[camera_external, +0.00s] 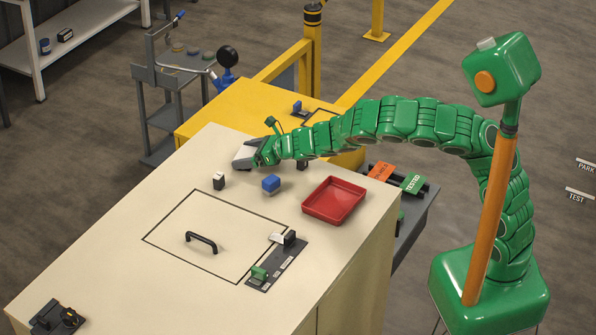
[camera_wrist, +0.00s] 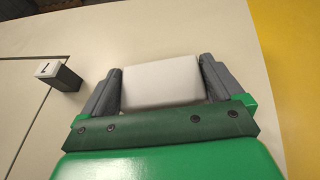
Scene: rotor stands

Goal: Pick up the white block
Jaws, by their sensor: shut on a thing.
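The white block (camera_wrist: 160,82) sits between the two dark grey fingers of my gripper (camera_wrist: 160,88) in the wrist view. My gripper is shut on it, with a finger against each side. In the external view the white block (camera_external: 244,156) shows at the far part of the cream worktop (camera_external: 165,185), at the tip of my green arm. My gripper (camera_external: 262,153) partly covers it there. I cannot tell whether the block touches the worktop or is slightly above it.
A black handle (camera_external: 201,241) lies inside an outlined panel. A yellow cabinet (camera_external: 240,106) adjoins the far edge.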

